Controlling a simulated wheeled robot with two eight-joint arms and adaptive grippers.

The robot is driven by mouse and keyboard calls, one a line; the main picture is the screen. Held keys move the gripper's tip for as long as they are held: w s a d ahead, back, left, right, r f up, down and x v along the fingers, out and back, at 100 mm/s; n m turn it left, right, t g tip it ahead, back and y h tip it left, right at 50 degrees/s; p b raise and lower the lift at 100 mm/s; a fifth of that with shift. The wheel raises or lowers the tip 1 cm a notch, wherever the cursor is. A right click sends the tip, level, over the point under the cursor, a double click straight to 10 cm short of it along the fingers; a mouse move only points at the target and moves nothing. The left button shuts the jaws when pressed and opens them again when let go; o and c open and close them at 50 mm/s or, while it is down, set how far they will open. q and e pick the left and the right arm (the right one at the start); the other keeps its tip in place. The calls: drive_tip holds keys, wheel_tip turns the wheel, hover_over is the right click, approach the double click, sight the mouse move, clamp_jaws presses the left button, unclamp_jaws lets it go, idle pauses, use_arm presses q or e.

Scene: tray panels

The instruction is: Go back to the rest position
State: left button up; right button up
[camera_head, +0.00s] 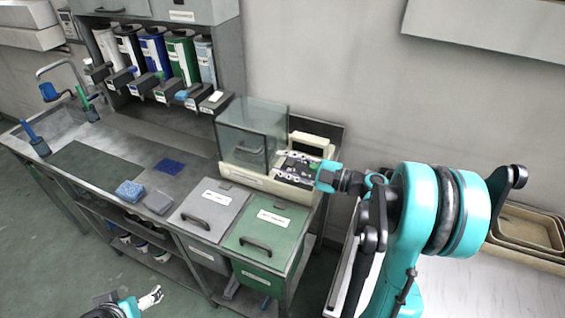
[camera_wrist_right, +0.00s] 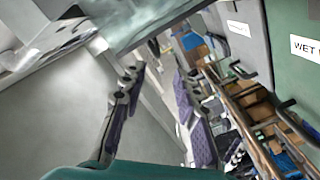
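My right gripper (camera_head: 283,166) reaches in from the right, in front of the glass-walled box and the pale device at the bench's right end. Whether it touches them I cannot tell. In the right wrist view its two fingers with purple pads stand apart with nothing between them (camera_wrist_right: 160,105); it is open and empty. My left gripper (camera_head: 158,294) shows small at the bottom edge, low over the floor and clear of the bench. Its finger opening is too small to judge.
The metal bench has a grey lid (camera_head: 208,212) and a green lid (camera_head: 265,232) with handles. The glass box (camera_head: 250,135) stands behind. Blue sponge (camera_head: 130,192), grey sponge (camera_head: 158,203), dispensers (camera_head: 153,50) and sink lie left. Tan trays (camera_head: 527,228) lie right. Floor in front is clear.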

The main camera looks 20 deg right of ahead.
drive_tip(key=s+a+f+m+g+h, duration=0.2)
drive_tip(key=s+a+m+g, duration=0.1)
drive_tip(key=a+m, duration=0.15)
drive_tip(key=s+a+f+m+g+h, duration=0.2)
drive_tip(key=a+m, duration=0.1)
drive_tip(key=a, duration=0.3)
drive_tip(key=s+d+f+m+g+h, duration=0.1)
drive_tip(key=s+f+m+h, duration=0.2)
drive_tip(key=s+m+h, duration=0.5)
drive_tip(key=shift+s+f+m, duration=0.2)
drive_tip(key=shift+s+m, duration=1.05)
drive_tip(key=shift+s, duration=1.25)
drive_tip(key=shift+d, duration=0.1)
